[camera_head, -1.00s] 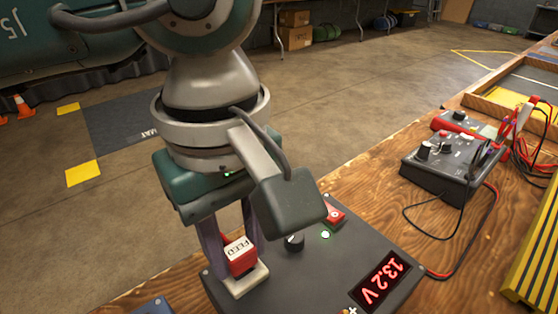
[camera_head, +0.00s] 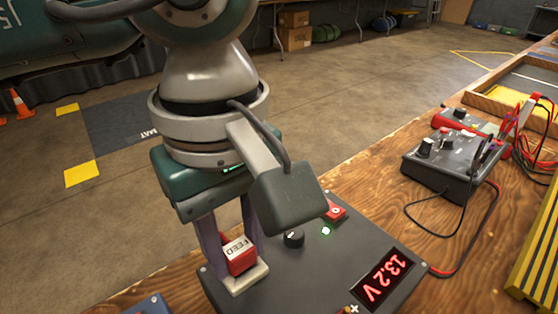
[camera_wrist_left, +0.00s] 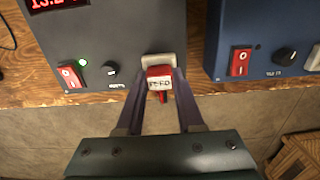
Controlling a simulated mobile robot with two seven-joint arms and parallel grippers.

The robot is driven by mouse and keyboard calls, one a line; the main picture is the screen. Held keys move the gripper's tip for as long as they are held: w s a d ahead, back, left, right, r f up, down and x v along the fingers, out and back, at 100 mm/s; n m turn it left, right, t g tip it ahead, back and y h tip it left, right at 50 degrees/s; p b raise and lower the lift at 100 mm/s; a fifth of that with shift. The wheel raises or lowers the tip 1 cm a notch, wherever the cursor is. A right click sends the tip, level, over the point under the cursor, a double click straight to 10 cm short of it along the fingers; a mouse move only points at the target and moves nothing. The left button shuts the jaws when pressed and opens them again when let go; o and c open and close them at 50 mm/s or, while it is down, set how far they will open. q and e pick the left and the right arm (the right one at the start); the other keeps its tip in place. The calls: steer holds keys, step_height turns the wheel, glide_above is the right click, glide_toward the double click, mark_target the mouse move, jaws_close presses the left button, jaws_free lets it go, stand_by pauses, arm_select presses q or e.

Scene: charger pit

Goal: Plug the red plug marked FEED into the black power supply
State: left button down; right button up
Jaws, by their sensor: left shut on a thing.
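The red plug marked FEED (camera_head: 240,256) has a white label on its top. It is between the fingers of my left gripper (camera_head: 234,246), which is shut on it. The plug is at the pale socket block (camera_head: 243,281) on the edge of the black power supply (camera_head: 310,268). It appears to meet the block, but I cannot tell how deep it sits. In the left wrist view the plug (camera_wrist_left: 159,80) lies against the pale block (camera_wrist_left: 159,61) of the black supply (camera_wrist_left: 120,35). The supply's display reads 13.2 V. My right gripper is out of view.
A blue unit (camera_wrist_left: 265,45) with a red switch stands beside the black supply. On the wooden bench (camera_head: 390,190), a grey box with knobs (camera_head: 448,160), red and black leads and a yellow striped piece (camera_head: 535,255) lie to the right.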

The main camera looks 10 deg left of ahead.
arm_select(q)
steer(key=shift+f, duration=0.15)
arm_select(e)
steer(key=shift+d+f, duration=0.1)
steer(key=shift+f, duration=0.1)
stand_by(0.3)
arm_select(q)
steer(key=shift+c, duration=0.7)
jaws_free()
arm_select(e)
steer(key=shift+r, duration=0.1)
arm_select(q)
steer(key=shift+r+p, duration=2.4)
steer(key=shift+r, duration=1.45)
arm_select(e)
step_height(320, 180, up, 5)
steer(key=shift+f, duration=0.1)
